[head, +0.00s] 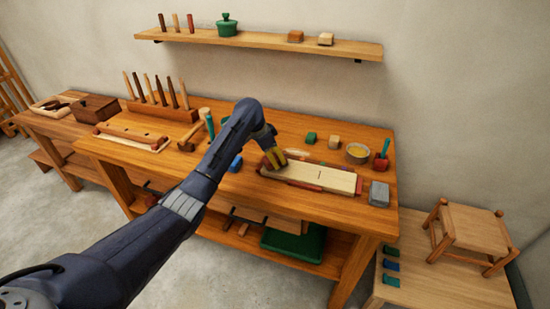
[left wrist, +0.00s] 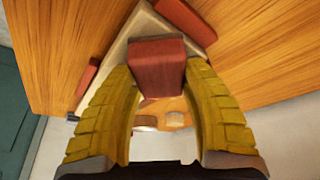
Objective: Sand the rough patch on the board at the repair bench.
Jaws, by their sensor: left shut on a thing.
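A pale wooden board (head: 325,178) lies on the repair bench (head: 230,190), with reddish pieces along its edges. My left gripper (head: 273,158), with yellow fingers, is at the board's left end. In the left wrist view, its fingers (left wrist: 162,68) are shut on a reddish-brown block (left wrist: 158,52), with the pale board (left wrist: 130,38) behind it. I cannot tell whether the block touches the board. A thin dark line crosses the board; I cannot make out the rough patch clearly. My right gripper is not in view.
A grey block (head: 379,193) stands at the board's right end. A mallet (head: 190,135) and a tool rack (head: 160,108) are at left.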

